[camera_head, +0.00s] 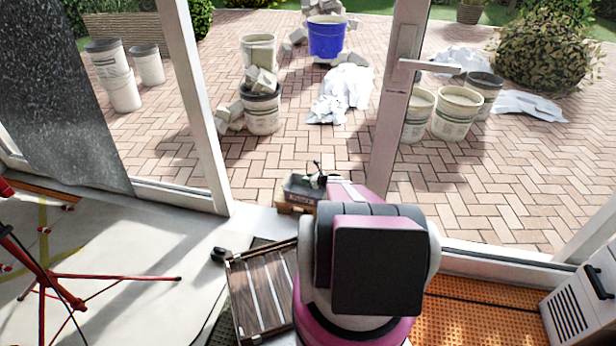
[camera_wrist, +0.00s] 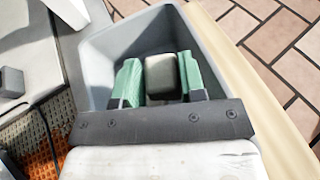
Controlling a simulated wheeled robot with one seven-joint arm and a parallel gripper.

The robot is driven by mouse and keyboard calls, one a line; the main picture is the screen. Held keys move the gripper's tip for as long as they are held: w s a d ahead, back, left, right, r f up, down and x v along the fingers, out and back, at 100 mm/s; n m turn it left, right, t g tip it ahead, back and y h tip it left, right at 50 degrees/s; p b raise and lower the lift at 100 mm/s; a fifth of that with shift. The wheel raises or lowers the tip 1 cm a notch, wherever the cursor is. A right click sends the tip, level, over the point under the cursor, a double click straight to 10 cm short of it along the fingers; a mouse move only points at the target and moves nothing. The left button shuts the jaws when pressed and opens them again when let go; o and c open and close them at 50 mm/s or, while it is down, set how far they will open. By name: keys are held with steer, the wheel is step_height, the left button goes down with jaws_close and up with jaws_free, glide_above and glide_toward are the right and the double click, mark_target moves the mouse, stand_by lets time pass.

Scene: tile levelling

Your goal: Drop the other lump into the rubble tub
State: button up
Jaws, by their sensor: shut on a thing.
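In the wrist view my gripper (camera_wrist: 159,74) has its two green fingers closed on the sides of a grey lump (camera_wrist: 162,82). The lump is held within the outline of a grey tub (camera_wrist: 101,52), which I take to be the rubble tub. The tub's walls show around the fingers. Whether the lump touches the tub's floor, I cannot tell. The dark wrist bar hides the near part of the tub.
A slatted wooden crate (camera_head: 262,293) lies nearer. A red tripod (camera_head: 43,275) stands at left. Outside on the brick paving are a blue bucket (camera_head: 326,40), several pale buckets and rubble.

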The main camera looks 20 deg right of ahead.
steer(key=shift+f, duration=0.25)
steer(key=o, duration=1)
steer(key=shift+o, duration=0.2)
steer(key=v, duration=1)
steer(key=shift+s+d+r, duration=0.2)
steer(key=shift+s, duration=0.1)
